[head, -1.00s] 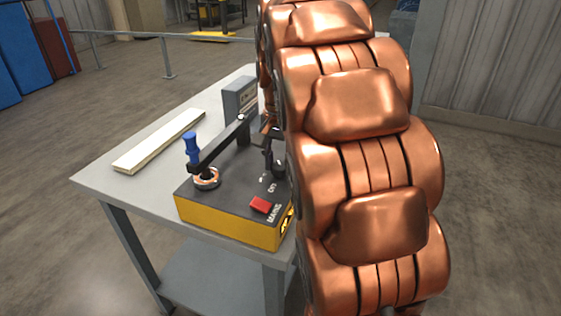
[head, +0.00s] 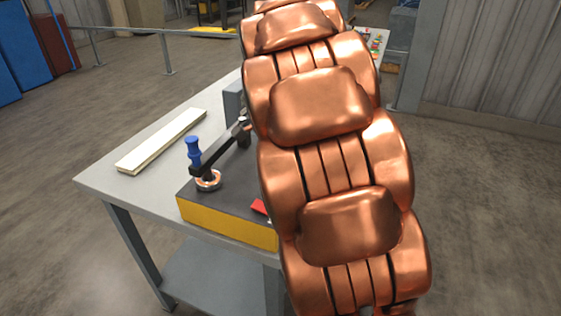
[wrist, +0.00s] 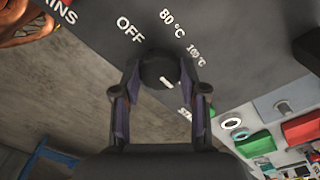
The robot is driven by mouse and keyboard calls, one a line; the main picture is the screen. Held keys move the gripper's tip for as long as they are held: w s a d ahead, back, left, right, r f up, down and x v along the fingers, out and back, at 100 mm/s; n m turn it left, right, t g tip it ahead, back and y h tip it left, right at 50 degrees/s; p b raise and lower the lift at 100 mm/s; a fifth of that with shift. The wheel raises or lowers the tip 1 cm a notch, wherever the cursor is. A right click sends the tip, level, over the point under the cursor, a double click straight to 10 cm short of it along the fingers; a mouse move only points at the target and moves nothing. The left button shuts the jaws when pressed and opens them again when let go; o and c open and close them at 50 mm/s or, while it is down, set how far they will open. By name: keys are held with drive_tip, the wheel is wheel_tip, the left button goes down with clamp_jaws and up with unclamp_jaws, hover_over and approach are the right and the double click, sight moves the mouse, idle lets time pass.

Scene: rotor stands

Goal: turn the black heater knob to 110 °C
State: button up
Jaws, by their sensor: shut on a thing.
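The black heater knob (wrist: 158,70) sits on the dark panel between the two fingers of my gripper (wrist: 160,82) in the wrist view. The gripper is shut on it, one finger at each side. A white mark on the knob lies toward its lower right. The OFF label (wrist: 130,30) is up and left of the knob, the 80 °C label (wrist: 172,23) is above it, and a smaller °C label (wrist: 195,56), hard to read, is to the right. In the head view my copper arm hides the knob and the gripper.
The yellow and black heater box (head: 225,222) stands on the grey table (head: 120,180). A black bar with a blue handle (head: 194,151) crosses its top above a copper ring (head: 208,181). A pale strip (head: 162,140) lies at left. Red and green parts (wrist: 257,144) lie at right in the wrist view.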

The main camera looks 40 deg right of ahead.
idle(0.5)
drive_tip(key=o, duration=1.1)
drive_tip(key=shift+o, duration=0.2)
wheel_tip(320, 180, up, 12)
idle(0.6)
